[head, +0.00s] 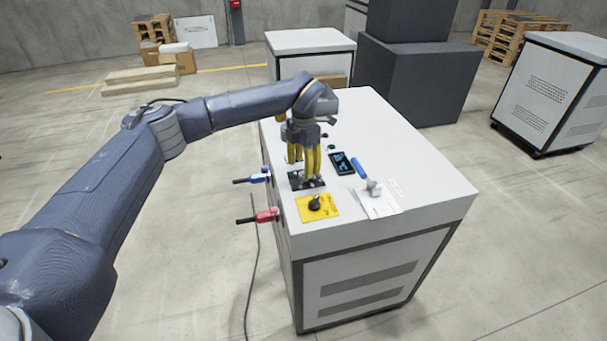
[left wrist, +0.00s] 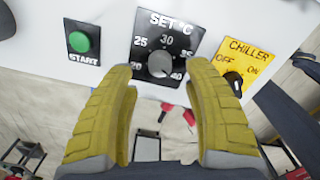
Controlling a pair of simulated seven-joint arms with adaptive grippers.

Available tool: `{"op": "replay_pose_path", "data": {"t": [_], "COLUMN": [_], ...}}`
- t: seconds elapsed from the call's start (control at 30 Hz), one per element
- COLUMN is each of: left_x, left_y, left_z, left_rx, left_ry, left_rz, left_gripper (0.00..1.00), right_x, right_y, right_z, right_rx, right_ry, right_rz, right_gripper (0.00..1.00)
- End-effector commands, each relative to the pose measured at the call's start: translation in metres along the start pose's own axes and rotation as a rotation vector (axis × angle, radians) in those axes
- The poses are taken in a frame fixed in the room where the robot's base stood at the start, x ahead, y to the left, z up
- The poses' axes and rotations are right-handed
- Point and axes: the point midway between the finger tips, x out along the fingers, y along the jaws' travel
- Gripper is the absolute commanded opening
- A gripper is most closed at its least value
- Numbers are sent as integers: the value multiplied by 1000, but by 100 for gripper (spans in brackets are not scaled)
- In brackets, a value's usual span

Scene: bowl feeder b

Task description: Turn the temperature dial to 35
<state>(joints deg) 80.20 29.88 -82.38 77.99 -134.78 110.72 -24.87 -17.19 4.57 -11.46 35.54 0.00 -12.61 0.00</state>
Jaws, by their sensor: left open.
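The temperature dial is a round grey knob (left wrist: 160,64) on a black plate marked SET °C (left wrist: 168,22). The numbers 20, 25, 30 and 40 show around it; the spot of 35 at the right is mostly hidden by a finger. I cannot tell which number the knob points to. In the head view the black plate (head: 294,183) lies on top of the white cabinet (head: 420,175). My left gripper (head: 306,174) is over it, fingers down and open. In the left wrist view its yellow fingertips (left wrist: 162,72) are on either side of the knob; contact is unclear. My right gripper is not in view.
A yellow CHILLER plate (head: 331,212) with a black OFF/ON knob (left wrist: 233,81) is close beside the dial. A green START button (left wrist: 80,41) is on the other side. The cabinet's right part is clear.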

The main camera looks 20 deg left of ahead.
Motion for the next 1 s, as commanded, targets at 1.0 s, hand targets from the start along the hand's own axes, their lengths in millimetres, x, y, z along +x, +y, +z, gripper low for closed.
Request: {"op": "replay_pose_path", "data": {"t": [1.0], "left_x": [38], "left_y": [0], "left_z": [0], "left_rx": [1], "left_ry": [0], "left_rz": [0], "left_gripper": [28], "right_x": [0], "right_y": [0], "right_z": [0], "right_rx": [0], "right_ry": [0], "right_rz": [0], "right_gripper": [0]}}
